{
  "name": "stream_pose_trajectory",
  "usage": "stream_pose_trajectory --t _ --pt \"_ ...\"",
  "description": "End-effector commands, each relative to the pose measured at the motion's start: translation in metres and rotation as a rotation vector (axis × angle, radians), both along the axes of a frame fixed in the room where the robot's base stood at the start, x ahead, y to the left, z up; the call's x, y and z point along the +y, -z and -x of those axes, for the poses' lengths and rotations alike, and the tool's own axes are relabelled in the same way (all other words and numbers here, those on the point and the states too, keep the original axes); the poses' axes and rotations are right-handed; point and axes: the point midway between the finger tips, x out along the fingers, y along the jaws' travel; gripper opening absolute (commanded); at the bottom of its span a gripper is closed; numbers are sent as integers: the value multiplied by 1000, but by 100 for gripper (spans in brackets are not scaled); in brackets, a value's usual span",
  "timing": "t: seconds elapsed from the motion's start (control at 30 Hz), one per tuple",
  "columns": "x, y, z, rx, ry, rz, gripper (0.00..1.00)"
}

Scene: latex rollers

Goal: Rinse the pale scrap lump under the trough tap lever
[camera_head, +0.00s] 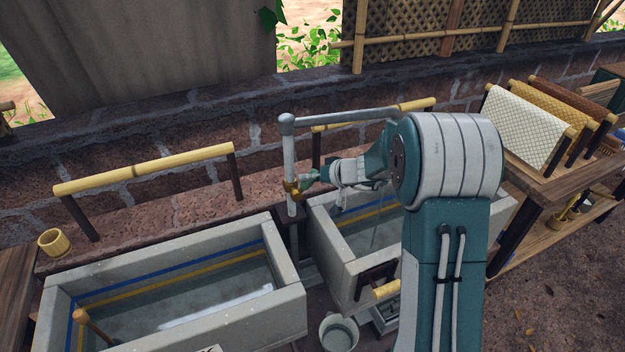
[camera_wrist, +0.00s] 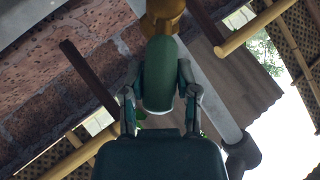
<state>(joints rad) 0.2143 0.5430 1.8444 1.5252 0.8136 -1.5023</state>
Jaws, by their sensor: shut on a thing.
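The tap lever has a green grip that shows large in the wrist view (camera_wrist: 160,75), joined to a brass valve (camera_wrist: 163,22). In the head view the brass valve (camera_head: 291,188) sits on the grey standpipe (camera_head: 289,150) between the two troughs. My gripper (camera_head: 318,174) reaches in from the right and is shut on the lever; in the wrist view its fingers (camera_wrist: 160,97) flank the green grip. A thin pale streak, perhaps water, hangs over the right trough (camera_head: 325,235). I cannot see the pale scrap lump; my arm covers part of that trough.
The left trough (camera_head: 290,285) holds liquid and a wooden-handled tool (camera_head: 92,325). A bucket (camera_head: 339,333) stands on the floor. A bamboo rail (camera_head: 145,168) rises behind the left trough. A rack with patterned sheets (camera_head: 522,130) stands right.

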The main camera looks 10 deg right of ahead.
Motion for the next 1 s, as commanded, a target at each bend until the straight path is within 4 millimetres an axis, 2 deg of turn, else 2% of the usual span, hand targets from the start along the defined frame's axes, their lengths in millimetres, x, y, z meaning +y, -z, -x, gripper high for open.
stream_pose_trajectory --t 0.67,0.7,0.73,0.77,1.0 --pt "3 -2 0 -12 0 59 0" --pt "3 -2 0 -11 1 58 54" --pt "3 -2 0 -11 1 58 67" --pt "3 -2 0 -11 1 58 76" --pt "3 -2 0 -12 0 58 76"
